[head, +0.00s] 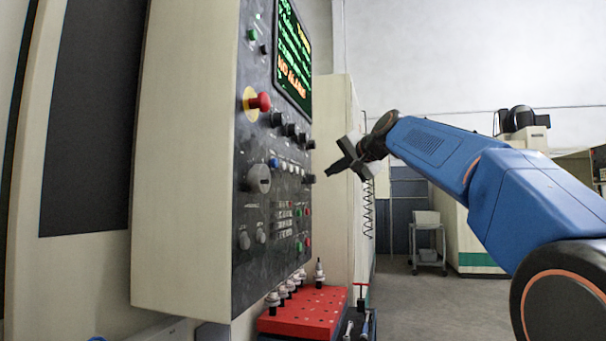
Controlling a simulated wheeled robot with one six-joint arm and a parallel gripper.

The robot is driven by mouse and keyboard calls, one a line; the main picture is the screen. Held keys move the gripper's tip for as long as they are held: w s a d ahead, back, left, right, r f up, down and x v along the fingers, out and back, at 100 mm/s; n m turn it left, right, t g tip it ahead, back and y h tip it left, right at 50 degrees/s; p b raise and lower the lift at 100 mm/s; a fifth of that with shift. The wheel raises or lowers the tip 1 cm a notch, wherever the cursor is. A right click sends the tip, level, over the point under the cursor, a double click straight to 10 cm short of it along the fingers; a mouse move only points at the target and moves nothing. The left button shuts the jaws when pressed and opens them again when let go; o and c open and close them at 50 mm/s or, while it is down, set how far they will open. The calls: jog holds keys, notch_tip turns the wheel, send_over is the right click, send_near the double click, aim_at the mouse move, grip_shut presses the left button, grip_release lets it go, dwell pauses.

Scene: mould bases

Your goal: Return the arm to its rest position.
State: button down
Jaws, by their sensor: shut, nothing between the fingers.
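My arm (495,180) is blue and reaches in from the right edge toward the middle of the head view. My gripper (336,170) is dark, at the arm's far end, and points left toward the machine's control panel (270,180). Its fingers are shut with nothing between them. In the picture the fingertips are close to the panel's right edge; a gap shows between them. I cannot tell the exact distance in depth.
The panel has a red emergency button (260,102), knobs and a screen (293,55). Below it a red tray (300,315) holds several tool holders. A white cart (427,245) stands at the back. Grey floor (425,305) is clear in the middle.

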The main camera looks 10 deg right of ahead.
jog(key=s+f+n+g+h, duration=0.1)
jog(key=s+f+n+g, duration=0.1)
jog(key=s+f, duration=1.3)
jog(key=s+a+f+n+g+h, duration=0.1)
jog(key=s+f+n+g, duration=0.2)
jog(key=s+f, duration=1.2)
jog(key=s+f+n+g+h, duration=0.2)
jog(key=s+f+g, duration=0.3)
jog(key=s+f, duration=1)
notch_tip(320, 180, down, 14)
jog(key=shift+a+f+n, duration=0.15)
jog(key=shift+a+n, duration=0.05)
jog(key=shift+n, duration=0.5)
jog(key=shift+a, duration=0.1)
